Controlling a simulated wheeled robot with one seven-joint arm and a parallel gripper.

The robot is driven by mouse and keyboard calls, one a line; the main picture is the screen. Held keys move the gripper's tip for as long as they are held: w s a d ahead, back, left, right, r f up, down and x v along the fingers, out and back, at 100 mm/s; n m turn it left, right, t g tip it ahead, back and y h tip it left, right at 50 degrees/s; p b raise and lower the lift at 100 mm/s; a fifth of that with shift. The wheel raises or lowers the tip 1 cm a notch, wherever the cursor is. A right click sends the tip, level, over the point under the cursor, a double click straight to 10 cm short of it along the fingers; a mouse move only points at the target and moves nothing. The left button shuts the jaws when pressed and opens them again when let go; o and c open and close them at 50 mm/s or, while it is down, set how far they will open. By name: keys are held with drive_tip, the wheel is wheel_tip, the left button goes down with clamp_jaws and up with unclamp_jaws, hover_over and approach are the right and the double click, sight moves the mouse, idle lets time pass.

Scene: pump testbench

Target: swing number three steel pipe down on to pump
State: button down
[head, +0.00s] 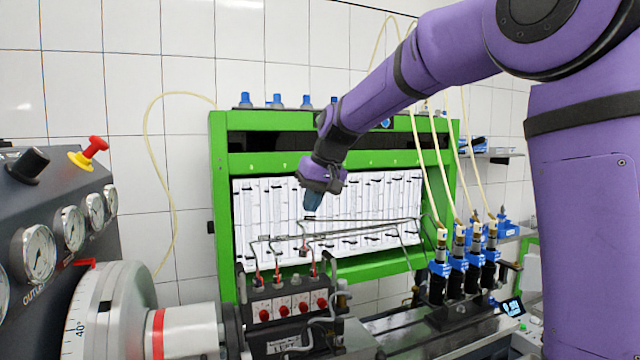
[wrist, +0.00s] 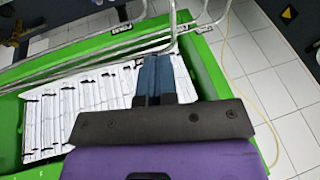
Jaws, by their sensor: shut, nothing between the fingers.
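Several thin steel pipes (head: 365,229) run across the front of the green test bench. Their bent left ends reach over the black pump (head: 290,306) with red knobs. Three bent ends show above its top fittings; I cannot tell for certain which is number three. My gripper (head: 310,216) is shut and empty, pointing down close above the bend of the rightmost of these ends. In the wrist view my blue fingers (wrist: 155,60) are together, beside a bent steel pipe (wrist: 172,22). I cannot tell whether they touch it.
The green bench frame (head: 222,190) with a white panel of tubes (head: 270,205) stands behind the pipes. Blue-and-black injectors (head: 460,265) with pale hoses stand at the right. A gauge panel (head: 60,225) and a large dial wheel (head: 110,310) fill the left.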

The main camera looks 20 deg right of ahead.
drive_tip(key=shift+a+f, duration=0.8)
drive_tip(key=shift+f, duration=0.1)
